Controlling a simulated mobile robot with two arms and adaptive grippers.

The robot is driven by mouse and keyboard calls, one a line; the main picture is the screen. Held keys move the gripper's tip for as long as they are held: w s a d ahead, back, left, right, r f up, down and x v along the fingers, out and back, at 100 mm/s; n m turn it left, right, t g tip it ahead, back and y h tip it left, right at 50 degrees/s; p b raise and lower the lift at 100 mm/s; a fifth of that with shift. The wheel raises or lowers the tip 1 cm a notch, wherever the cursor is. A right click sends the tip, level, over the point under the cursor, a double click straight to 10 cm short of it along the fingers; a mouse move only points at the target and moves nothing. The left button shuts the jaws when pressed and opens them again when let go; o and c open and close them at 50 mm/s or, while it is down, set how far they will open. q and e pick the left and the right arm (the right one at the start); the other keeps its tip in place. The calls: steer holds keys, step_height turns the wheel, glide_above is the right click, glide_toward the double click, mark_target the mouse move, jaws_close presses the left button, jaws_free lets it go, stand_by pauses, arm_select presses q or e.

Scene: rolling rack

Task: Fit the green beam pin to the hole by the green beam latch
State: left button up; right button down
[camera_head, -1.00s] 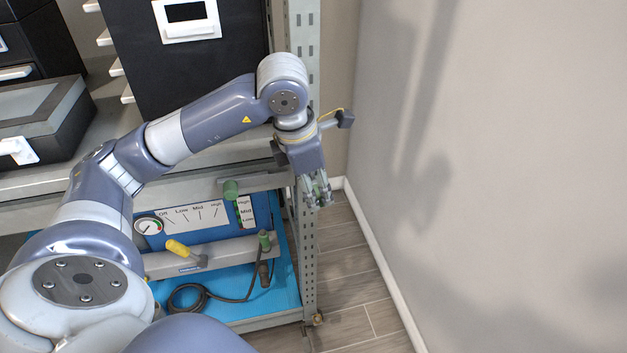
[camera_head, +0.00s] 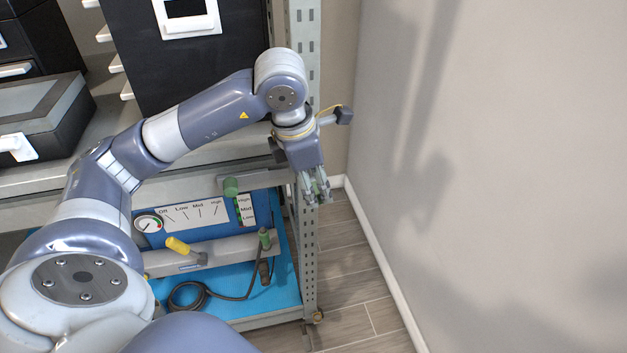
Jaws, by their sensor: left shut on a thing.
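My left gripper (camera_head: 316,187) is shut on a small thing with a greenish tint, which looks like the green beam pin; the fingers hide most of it. The gripper points down beside the perforated rack upright (camera_head: 308,250), at its right in the picture. A green knob (camera_head: 231,187) sits on the upper grey beam. Another green fitting (camera_head: 264,237) stands at the right end of the lower beam (camera_head: 225,249); I cannot tell which is the green beam latch. The hole cannot be made out. My right gripper is out of view.
A blue panel with dials (camera_head: 148,223) sits in the rack behind the beams. A yellow handle (camera_head: 177,246) sticks out of the lower beam. A dark cable (camera_head: 190,296) lies on the blue shelf. A grey wall (camera_head: 500,180) stands at the right, with open floor (camera_head: 345,265) between.

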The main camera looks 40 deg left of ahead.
arm_select(q)
steer(key=shift+w+a+f+b, duration=0.15)
steer(key=shift+a+f+b, duration=0.2)
steer(key=shift+a+b, duration=0.2)
steer(key=shift+s+d+r, duration=0.1)
steer(key=shift+s+d, duration=0.2)
steer(key=shift+s, duration=0.15)
stand_by(1.6)
steer(key=shift+w+d, duration=0.1)
steer(key=shift+r, duration=0.1)
